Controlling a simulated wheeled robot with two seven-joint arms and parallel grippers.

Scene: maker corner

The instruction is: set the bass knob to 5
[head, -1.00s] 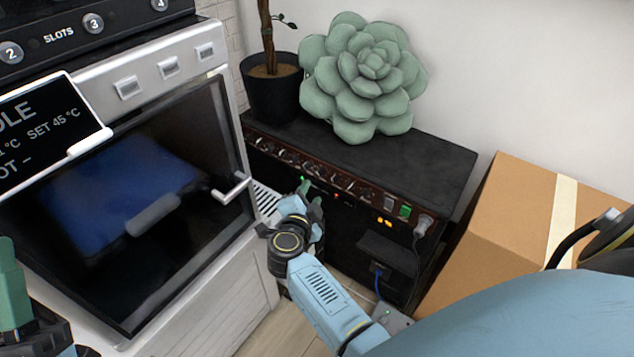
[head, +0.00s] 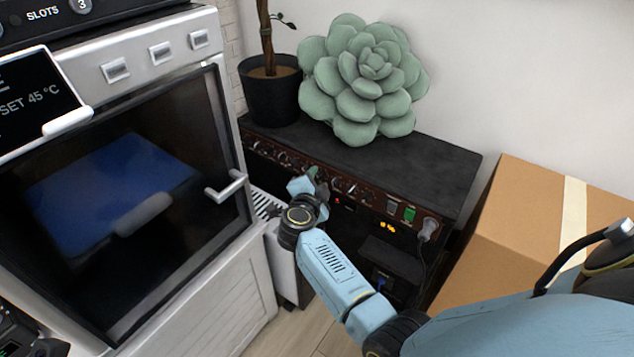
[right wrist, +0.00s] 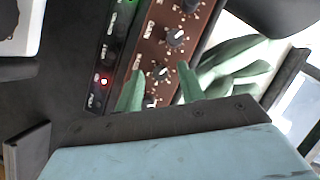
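The black amplifier (head: 425,170) has a brown panel along its upper front edge with a row of knobs (head: 350,187). I cannot read which knob is the bass knob or its setting. My right gripper (head: 316,178) is at the middle of this row, its fingers pointing at the panel. In the right wrist view, its two green fingers (right wrist: 160,86) are apart, with a dark knob (right wrist: 160,72) showing between and beyond their tips. Contact with it cannot be told. Another knob (right wrist: 175,38) lies farther up the row. Only dark parts of my left gripper show at the lower left.
An oven-like machine (head: 225,150) with a protruding door handle stands left of the amplifier. A potted plant (head: 272,95) and a green succulent-shaped cushion (head: 365,85) sit on the amplifier. A cardboard box (head: 520,220) stands to the right. A plug (head: 428,228) sits at the panel's right end.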

